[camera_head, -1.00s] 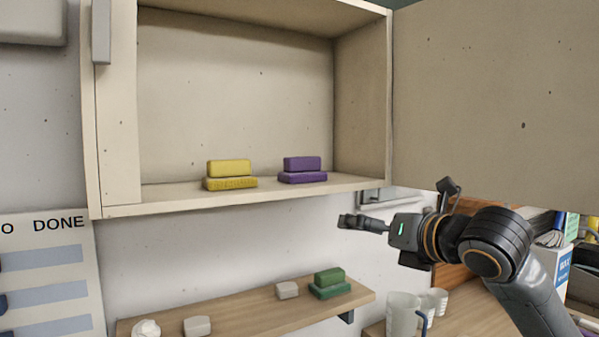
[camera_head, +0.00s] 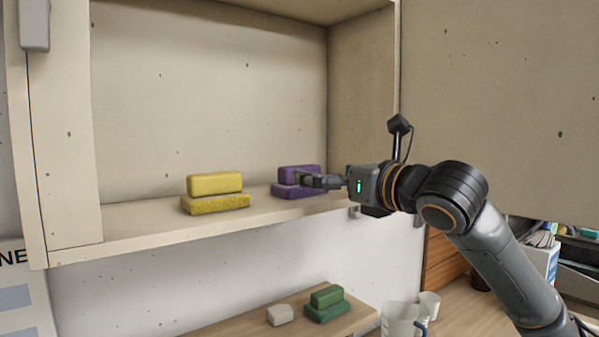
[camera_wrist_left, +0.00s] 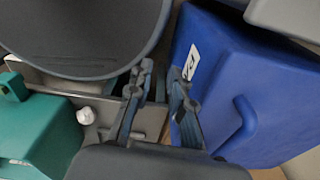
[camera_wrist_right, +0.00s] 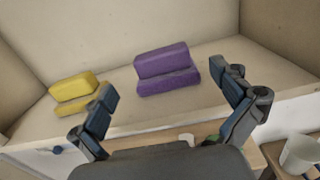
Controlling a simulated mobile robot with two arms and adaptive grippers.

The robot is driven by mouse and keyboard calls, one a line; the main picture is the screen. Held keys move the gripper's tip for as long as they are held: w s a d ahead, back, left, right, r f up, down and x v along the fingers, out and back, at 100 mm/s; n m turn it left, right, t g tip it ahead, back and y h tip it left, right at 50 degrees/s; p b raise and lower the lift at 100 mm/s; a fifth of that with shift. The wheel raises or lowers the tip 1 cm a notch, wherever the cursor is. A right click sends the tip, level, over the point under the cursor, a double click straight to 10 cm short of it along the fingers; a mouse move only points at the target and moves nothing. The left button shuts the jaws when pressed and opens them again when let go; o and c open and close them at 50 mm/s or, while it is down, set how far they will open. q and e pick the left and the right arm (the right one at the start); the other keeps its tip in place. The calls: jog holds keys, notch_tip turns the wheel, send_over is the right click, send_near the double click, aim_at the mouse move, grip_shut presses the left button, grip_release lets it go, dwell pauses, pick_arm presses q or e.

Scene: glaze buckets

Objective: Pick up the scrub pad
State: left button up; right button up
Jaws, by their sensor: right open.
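On the open cabinet shelf, a purple block (camera_head: 299,174) lies on a purple pad (camera_head: 292,192), and a yellow block (camera_head: 214,183) lies on a rough yellow pad (camera_head: 216,204). A green block (camera_head: 326,296) on a green pad (camera_head: 328,312) sits on the lower wooden shelf. I cannot tell which is the scrub pad. My right gripper (camera_head: 308,180) is open and empty in front of the purple pair. In the right wrist view, the purple pad (camera_wrist_right: 168,82) shows between its fingers. My left gripper (camera_wrist_left: 160,88) shows only in the left wrist view, fingers apart and empty.
The cabinet's right wall (camera_head: 362,100) and open door (camera_head: 500,110) flank my right arm. A whitish block (camera_head: 280,315) and mugs (camera_head: 400,320) are below. A blue container (camera_wrist_left: 245,95), a teal one (camera_wrist_left: 40,130) and a dark round vessel (camera_wrist_left: 80,35) surround my left gripper.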

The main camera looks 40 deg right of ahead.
jog(key=shift+w+d+p, duration=0.15)
jog(key=shift+w+p, duration=0.15)
jog(key=shift+w, duration=0.95)
jog(key=shift+w+f, duration=0.1)
jog(key=shift+w, duration=0.2)
jog(key=w+p, duration=0.2)
jog(key=p, duration=0.1)
jog(key=shift+w+d, duration=0.15)
jog(key=shift+w, duration=0.15)
jog(key=shift+w+d+f+p, duration=0.15)
jog(key=shift+w+p, duration=0.45)
jog(key=shift+w, duration=0.35)
jog(key=shift+w+f, duration=0.15)
jog(key=shift+w, duration=0.05)
pick_arm(q)
jog(key=r, duration=0.2)
jog(key=w+r, duration=0.1)
jog(key=r, duration=0.2)
jog(key=shift+r, duration=0.2)
pick_arm(e)
jog(key=c, duration=1.1)
